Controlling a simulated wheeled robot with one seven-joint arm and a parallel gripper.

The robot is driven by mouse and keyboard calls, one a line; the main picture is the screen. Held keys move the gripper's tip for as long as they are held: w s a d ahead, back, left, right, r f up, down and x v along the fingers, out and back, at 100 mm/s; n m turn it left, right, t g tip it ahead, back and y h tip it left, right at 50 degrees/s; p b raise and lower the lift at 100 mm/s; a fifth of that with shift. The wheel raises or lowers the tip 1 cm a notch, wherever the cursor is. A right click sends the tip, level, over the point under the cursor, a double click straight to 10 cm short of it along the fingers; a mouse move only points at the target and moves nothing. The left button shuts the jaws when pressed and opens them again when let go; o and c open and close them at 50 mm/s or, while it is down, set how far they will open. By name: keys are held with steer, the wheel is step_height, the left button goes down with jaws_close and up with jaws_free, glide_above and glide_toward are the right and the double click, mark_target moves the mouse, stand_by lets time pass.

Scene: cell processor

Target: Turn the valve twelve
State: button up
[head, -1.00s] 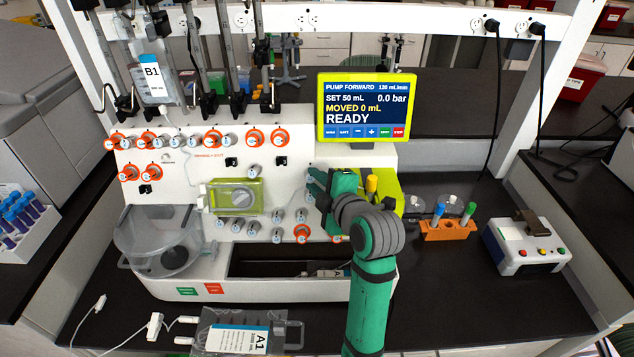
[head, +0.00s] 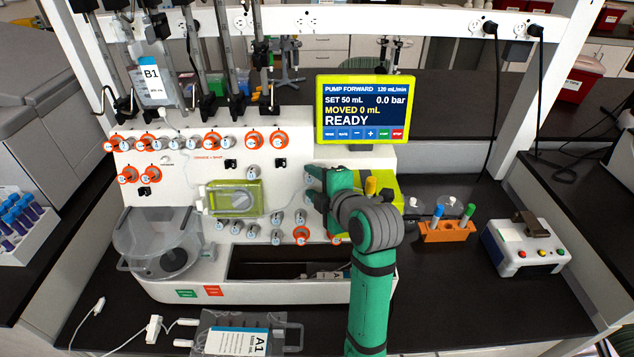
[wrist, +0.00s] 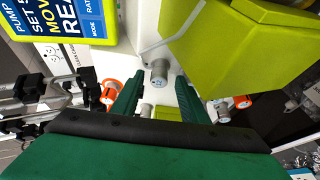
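The cell processor's white front panel (head: 170,200) carries several grey valve knobs, some with orange surrounds. Their number labels are too small to read, so I cannot tell which is valve twelve. My gripper (head: 312,188) is at the right part of the panel in the head view and hides some of it. In the wrist view my gripper (wrist: 160,80) is open, with its two green fingers apart. A grey knob (wrist: 158,70) shows between and just past the fingertips. Another pale knob (wrist: 147,108) is partly visible lower between the fingers. I cannot tell whether the fingers touch either one.
A yellow-green pump housing (head: 235,198) sits mid-panel. The screen (head: 362,108) above reads READY. A clear bowl (head: 165,245) is at the left, bag B1 (head: 152,85) hangs above, and bag A1 (head: 245,340) lies in front. An orange tube rack (head: 447,231) stands right.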

steer(key=shift+d, duration=0.15)
steer(key=shift+s+d+r, duration=0.15)
steer(key=shift+s, duration=0.1)
steer(key=v, duration=1)
steer(key=shift+s, duration=0.1)
